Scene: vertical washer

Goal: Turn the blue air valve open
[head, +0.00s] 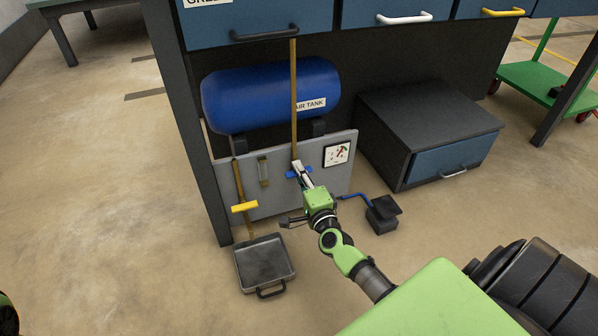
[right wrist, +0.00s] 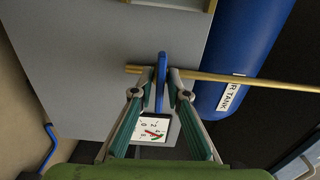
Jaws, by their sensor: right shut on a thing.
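The blue valve handle (head: 291,174) sits on the vertical brass pipe (head: 294,100) in front of a grey panel. It lies across the pipe, roughly at a right angle to it. The handle also shows in the right wrist view (right wrist: 161,92), between the fingers. My right gripper (head: 299,168) is shut on the handle; in the right wrist view its fingertips (right wrist: 162,76) flank it at the pipe. The gripper hides part of the handle in the head view. My left gripper is not in view.
The blue air tank (head: 250,95) is above the panel (head: 268,200). A gauge (head: 336,154) is right of the handle, a yellow handle (head: 244,207) left. A drawer box (head: 425,125) stands right.

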